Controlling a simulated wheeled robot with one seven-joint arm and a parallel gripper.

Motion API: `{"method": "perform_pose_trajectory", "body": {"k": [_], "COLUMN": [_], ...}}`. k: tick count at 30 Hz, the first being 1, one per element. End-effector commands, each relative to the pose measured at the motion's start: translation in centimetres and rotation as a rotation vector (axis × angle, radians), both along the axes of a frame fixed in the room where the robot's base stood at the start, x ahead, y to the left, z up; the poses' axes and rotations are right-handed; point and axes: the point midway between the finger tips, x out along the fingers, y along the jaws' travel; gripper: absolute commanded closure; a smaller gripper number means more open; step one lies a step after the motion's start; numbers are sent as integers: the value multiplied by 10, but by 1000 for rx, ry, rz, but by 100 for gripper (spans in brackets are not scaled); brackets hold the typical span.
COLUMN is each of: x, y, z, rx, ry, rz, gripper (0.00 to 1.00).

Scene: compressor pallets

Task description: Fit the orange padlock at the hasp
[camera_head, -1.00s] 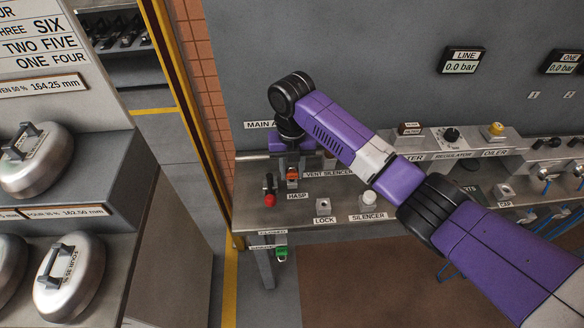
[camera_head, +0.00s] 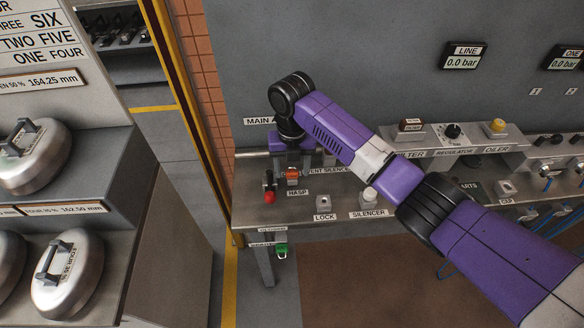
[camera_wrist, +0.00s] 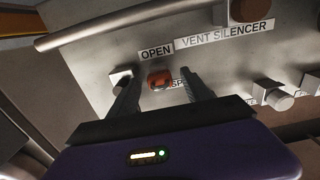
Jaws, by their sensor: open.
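The orange padlock (camera_head: 292,177) is at the hasp spot of the grey bench, just above the HASP label (camera_head: 297,193). In the wrist view the padlock (camera_wrist: 160,79) shows as a small orange body with a dark opening. My gripper (camera_wrist: 156,82) is open, with one finger on each side of the padlock and visible gaps between. The right finger covers part of the HASP label. In the head view my gripper (camera_head: 291,168) points down over the padlock, and its fingers are small there. The hasp itself is not clearly visible, so I cannot tell whether the shackle is through it.
A red-tipped lever (camera_head: 269,194) stands just left of the padlock. A horizontal pipe (camera_wrist: 120,22) runs behind. The silencer (camera_head: 369,195) and the lock fitting (camera_head: 324,202) are to the right. A green padlock (camera_head: 281,250) hangs below the bench's front edge.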

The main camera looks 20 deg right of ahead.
Motion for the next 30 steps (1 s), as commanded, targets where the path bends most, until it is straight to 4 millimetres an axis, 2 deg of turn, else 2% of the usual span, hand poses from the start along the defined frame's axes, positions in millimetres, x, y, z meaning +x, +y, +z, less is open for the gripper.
{"method": "perform_pose_trajectory", "body": {"k": [5,16,21,30], "x": [1,1,0,0], "y": [0,0,0,0], "z": [14,69,77,78], "rx": [0,0,1,1], "ry": [-3,-3,-1,0], "rz": [0,0,0,0], "gripper": [43,43,43,43]}}
